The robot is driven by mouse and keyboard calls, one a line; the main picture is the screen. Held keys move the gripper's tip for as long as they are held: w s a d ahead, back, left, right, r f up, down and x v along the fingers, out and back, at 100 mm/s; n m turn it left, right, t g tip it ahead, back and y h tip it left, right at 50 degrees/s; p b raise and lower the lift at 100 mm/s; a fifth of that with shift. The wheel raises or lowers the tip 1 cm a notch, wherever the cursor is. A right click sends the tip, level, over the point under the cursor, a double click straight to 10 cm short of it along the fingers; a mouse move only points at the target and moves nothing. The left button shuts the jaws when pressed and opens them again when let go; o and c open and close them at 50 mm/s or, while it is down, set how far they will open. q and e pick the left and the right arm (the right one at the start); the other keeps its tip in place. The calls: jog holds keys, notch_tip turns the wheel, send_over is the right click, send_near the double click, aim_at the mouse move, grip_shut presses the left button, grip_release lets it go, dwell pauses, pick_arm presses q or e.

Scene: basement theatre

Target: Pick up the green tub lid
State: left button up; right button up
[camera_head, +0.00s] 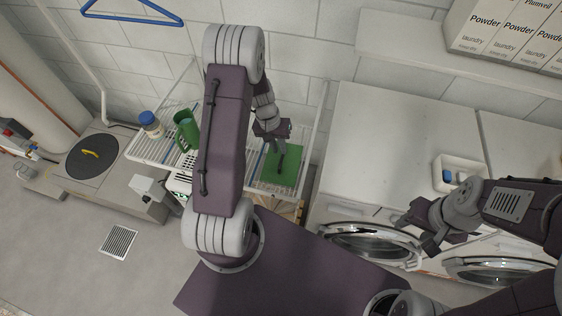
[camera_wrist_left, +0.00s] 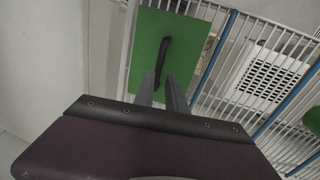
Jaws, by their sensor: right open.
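The green tub lid (camera_head: 291,171) is a flat green panel with a dark bar handle; it lies at the right end of the white wire rack. It also shows in the left wrist view (camera_wrist_left: 186,34), where the handle stands in its middle. My left gripper (camera_head: 277,150) is over the lid. In the left wrist view its two fingers (camera_wrist_left: 162,85) point at the handle, one on either side of its near end, with a narrow gap between them. Whether they touch or grip the handle is not clear. My right gripper (camera_head: 413,229) is open and empty, in front of the washing machines.
On the wire rack (camera_head: 147,155) stand a green jug (camera_head: 186,128) and a blue-capped jar (camera_head: 149,122). A white tray (camera_head: 476,165) with a blue item is on the machine top (camera_head: 385,140). Powder boxes (camera_head: 500,28) stand on a wall shelf. My left forearm hides the rack's middle.

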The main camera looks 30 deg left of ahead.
pick_arm(q)
jog(key=f, duration=0.1)
jog(key=d+f, duration=0.1)
jog(key=f, duration=0.2)
jog(key=shift+w+d+f, duration=0.2)
jog(key=shift+w+f, duration=0.1)
jog(key=shift+f, duration=0.05)
jog(key=shift+a+f, duration=0.1)
jog(key=shift+f, duration=0.05)
grip_shut()
jog(key=shift+r, duration=0.4)
jog(key=r, duration=0.4)
jog(key=shift+w+d, duration=0.35)
jog(key=shift+w, duration=0.05)
jog(key=w+d+r, duration=0.6)
jog(key=w+d, duration=0.1)
jog(key=shift+w+d+r+b, duration=0.15)
jog(key=shift+w+b, duration=0.15)
jog(key=shift+w, duration=0.1)
